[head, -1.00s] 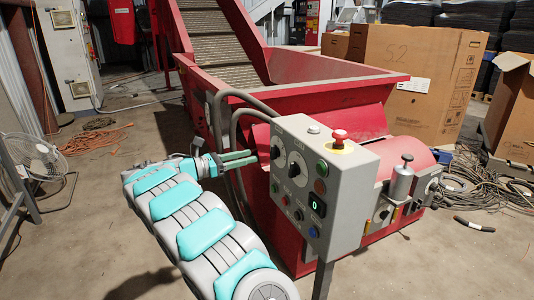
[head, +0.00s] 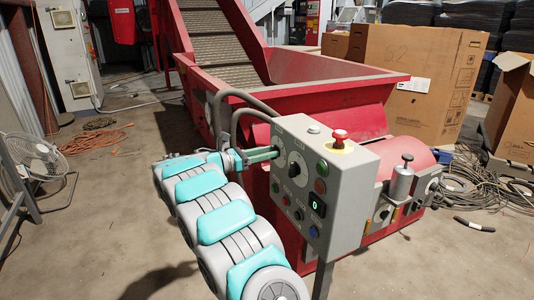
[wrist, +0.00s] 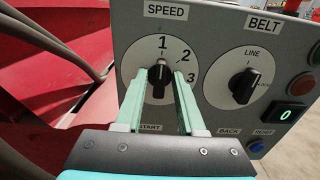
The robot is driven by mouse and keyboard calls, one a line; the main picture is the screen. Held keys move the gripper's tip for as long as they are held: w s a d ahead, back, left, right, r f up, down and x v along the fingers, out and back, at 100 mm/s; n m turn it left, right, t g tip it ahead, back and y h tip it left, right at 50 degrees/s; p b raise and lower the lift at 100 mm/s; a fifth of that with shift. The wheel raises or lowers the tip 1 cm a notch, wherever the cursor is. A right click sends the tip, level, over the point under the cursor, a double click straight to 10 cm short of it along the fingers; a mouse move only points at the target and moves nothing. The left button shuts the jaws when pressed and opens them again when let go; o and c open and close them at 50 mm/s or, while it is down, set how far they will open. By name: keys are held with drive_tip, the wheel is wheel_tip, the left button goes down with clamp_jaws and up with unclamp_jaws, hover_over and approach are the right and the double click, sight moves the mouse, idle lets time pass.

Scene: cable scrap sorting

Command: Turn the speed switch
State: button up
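The speed switch (wrist: 160,76) is a black knob on a white round dial marked 1, 2 and 3, under the label SPEED. Its pointer looks turned up toward 1. My gripper (wrist: 161,73) has its two pale green fingers on either side of the knob in the wrist view, with a narrow gap seeming to show beside it. Whether the tips touch it is hard to tell. In the head view my gripper (head: 277,153) reaches the upper left of the grey control box (head: 342,205), and its fingers cover the speed switch.
The belt switch (wrist: 244,86) is a similar black knob just right of the speed switch. A red emergency button (head: 340,135) stands on top of the box. Hoses (head: 222,105) and the red machine (head: 300,95) are behind. A fan (head: 38,155) stands far left.

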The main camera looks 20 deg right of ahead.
clamp_jaws()
drive_tip(key=shift+m, duration=0.4)
drive_tip(key=shift+s+f+m+b, duration=0.15)
drive_tip(key=shift+m+b, duration=1.95)
drive_tip(key=shift+m, duration=0.75)
drive_tip(key=shift+s+f+m+b, duration=0.1)
drive_tip(key=shift+f+m+b, duration=0.1)
drive_tip(key=shift+m+b, duration=2.3)
drive_tip(key=shift+s+f+m+b, duration=0.15)
drive_tip(key=shift+m+b, duration=1.6)
drive_tip(key=shift+m, duration=1.4)
drive_tip(key=shift+o, duration=1)
unclamp_jaws()
drive_tip(key=shift+r, duration=0.1)
